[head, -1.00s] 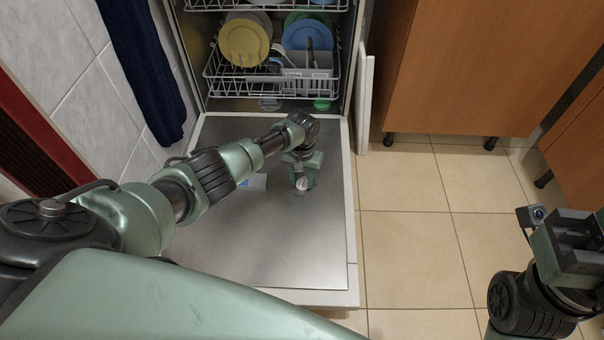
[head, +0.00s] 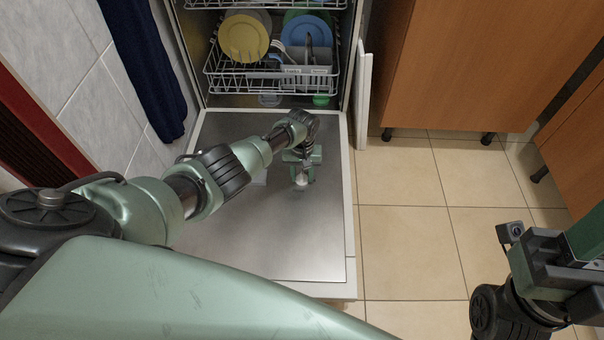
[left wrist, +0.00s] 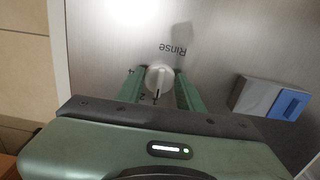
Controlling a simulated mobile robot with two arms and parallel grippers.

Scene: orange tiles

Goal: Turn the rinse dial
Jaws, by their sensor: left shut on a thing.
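The rinse dial (left wrist: 159,76) is a small white round knob on the metal inner face of the open dishwasher door (head: 250,245). The word "Rinse" shows beside it in the left wrist view, upside down. A dark line shows on the knob's near side. My left gripper (left wrist: 158,90) has one green finger on each side of the knob and is shut on it. In the head view the left gripper (head: 302,174) is over the door, with the white dial (head: 301,180) at its tips. My right arm is at the lower right; its fingertips do not show clearly.
A grey dispenser with a blue lid (left wrist: 288,104) is beside the dial. The lower rack (head: 225,80) holds plates and cutlery inside the dishwasher. A wooden cabinet (head: 480,60) stands to the right. The tiled floor (head: 405,230) right of the door is clear. A dark blue towel (head: 148,70) hangs left.

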